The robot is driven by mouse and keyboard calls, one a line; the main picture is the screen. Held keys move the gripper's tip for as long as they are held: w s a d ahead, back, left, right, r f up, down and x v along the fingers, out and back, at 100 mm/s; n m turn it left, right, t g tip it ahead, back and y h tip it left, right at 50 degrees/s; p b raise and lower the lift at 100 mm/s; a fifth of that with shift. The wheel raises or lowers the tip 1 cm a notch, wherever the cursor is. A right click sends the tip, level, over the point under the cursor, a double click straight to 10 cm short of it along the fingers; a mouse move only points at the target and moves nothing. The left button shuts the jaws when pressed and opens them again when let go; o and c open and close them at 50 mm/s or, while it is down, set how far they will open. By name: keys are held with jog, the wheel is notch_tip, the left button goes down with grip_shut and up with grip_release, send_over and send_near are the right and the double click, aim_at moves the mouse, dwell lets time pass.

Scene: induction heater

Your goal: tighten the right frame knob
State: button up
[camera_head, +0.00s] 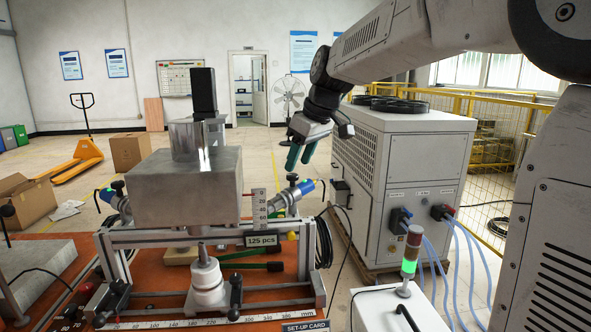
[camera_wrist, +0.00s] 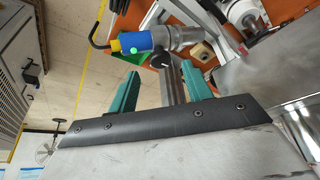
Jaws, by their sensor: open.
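The right frame knob (camera_head: 292,178) is a small black knob on the right of the metal frame (camera_head: 307,245), beside a blue-capped silver sensor (camera_head: 304,188). My gripper (camera_head: 298,164) is open, its two green fingers pointing down just above the knob. In the wrist view the black knob (camera_wrist: 160,58) shows between and just beyond the open fingertips (camera_wrist: 160,70), on a grey post. The blue and yellow sensor end (camera_wrist: 134,42) lies right by the left fingertip. I cannot tell whether either finger touches the knob or sensor.
A large metal block (camera_head: 185,187) sits on the frame left of my gripper. A vertical scale (camera_head: 259,205) and a "125 pcs" sign (camera_head: 262,240) stand nearby. A grey chiller cabinet (camera_head: 400,165) is to the right. A signal lamp (camera_head: 410,250) glows green.

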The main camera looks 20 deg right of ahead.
aim_at(293, 175)
jog(key=shift+x, duration=1.75)
jog(key=shift+c, duration=0.3)
jog(key=c, duration=0.9)
